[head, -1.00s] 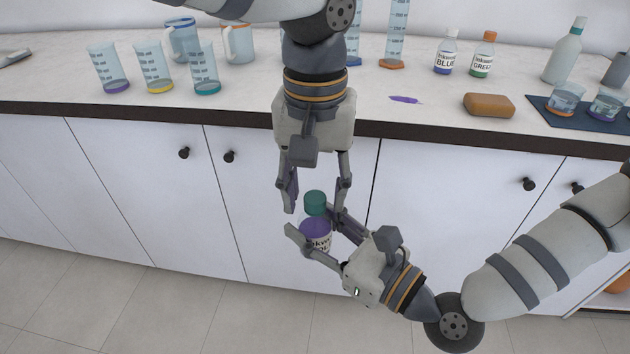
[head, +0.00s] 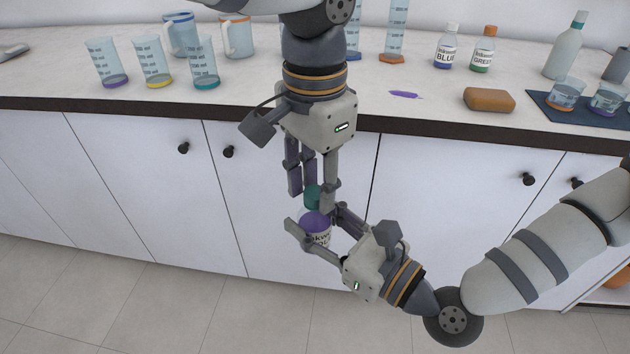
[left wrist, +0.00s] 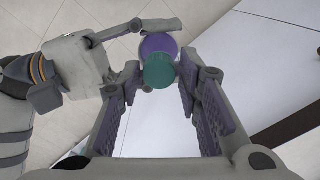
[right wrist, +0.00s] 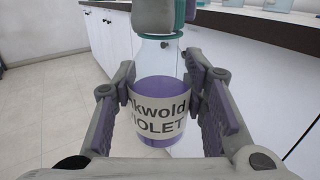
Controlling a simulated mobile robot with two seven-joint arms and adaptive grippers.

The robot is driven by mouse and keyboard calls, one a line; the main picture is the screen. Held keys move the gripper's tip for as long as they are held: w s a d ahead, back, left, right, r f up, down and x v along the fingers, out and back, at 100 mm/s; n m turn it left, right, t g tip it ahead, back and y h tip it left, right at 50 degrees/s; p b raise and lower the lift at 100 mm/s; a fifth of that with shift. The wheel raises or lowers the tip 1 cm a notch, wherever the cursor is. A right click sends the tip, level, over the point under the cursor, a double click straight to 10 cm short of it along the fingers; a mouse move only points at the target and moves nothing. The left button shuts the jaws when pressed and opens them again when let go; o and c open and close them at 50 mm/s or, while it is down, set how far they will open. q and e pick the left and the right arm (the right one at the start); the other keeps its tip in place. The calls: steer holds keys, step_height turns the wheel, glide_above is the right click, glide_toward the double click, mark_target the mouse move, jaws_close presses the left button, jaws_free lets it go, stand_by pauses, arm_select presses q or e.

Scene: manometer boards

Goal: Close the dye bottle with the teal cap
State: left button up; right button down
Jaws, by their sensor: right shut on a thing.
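The dye bottle (head: 317,226), clear with violet liquid and a "VIOLET" label, is held in front of the cabinets by my right gripper (head: 314,222). It stands roughly upright between those fingers in the right wrist view (right wrist: 158,110). The teal cap (head: 312,193) sits at the top of the bottle; how tightly it is seated cannot be told. My left gripper (head: 311,198) points down over the cap, its fingers on either side. In the left wrist view the cap (left wrist: 160,71) lies between the open fingertips, with a gap visible. A left fingertip hides part of the cap in the right wrist view.
The counter behind holds several beakers (head: 155,65), blue (head: 446,47) and green (head: 484,50) dye bottles, a brown block (head: 489,99) and a dark mat (head: 550,108) with glasses. A violet smear (head: 404,94) marks the counter. Cabinet doors are close behind my grippers.

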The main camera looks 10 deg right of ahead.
arm_select(q)
steer(key=shift+o, duration=0.3)
steer(key=shift+r, duration=0.1)
step_height(320, 180, up, 12)
stand_by(0.3)
